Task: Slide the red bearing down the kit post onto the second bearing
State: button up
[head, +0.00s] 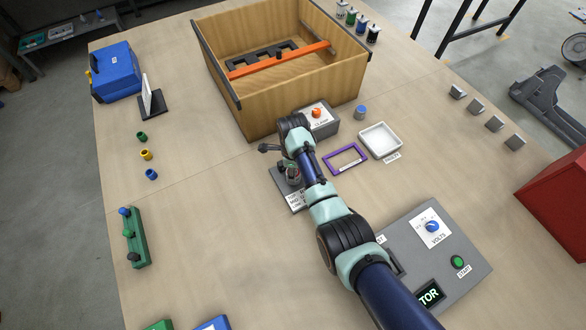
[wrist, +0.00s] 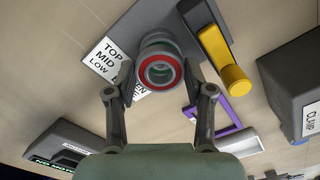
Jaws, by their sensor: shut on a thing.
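The red bearing (wrist: 161,70) is a red ring with a grey inner ring, seen end-on in the wrist view. My gripper (wrist: 163,76) has one finger on each side of it and is shut on it. Below the bearing, grey-green round parts (wrist: 160,42) show in line with it over the kit base (wrist: 140,20). The post and second bearing cannot be told apart there, and the gap below the red bearing cannot be judged. The base carries a label (wrist: 108,60) reading TOP, MID, LOW. In the head view my arm partly covers the kit base (head: 281,186).
A yellow rod (wrist: 228,72) shows close right of the bearing in the wrist view. A grey clamp box (head: 322,121), purple frame (head: 345,158) and white tray (head: 380,141) stand nearby. A grey volts panel (head: 455,245) is at lower right.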

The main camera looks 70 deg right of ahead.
jog(key=shift+f+b, duration=0.4)
jog(key=shift+f, duration=0.25)
jog(key=o, duration=1.3)
notch_tip(320, 180, up, 8)
jog(key=shift+f, duration=0.25)
